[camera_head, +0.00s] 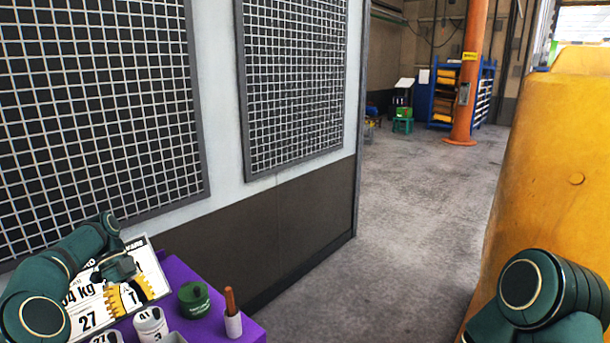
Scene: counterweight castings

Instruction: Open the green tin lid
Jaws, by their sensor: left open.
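A dark green tin (194,300) stands on the purple table (181,270) at the lower left. Its round top faces up, with a dark mark on it; I cannot make out whether the lid is fully seated. My left gripper (122,284) is open, to the left of the tin and apart from it, in front of a printed board. My right arm shows at the lower right, but its gripper is out of view.
White numbered cups (151,326) stand left of the tin. A white holder with a brown-handled tool (233,325) stands close on its right. The printed board (146,262) stands behind. A grid-panelled wall (290,225) rises beyond the table; a yellow-orange body (550,170) is at right.

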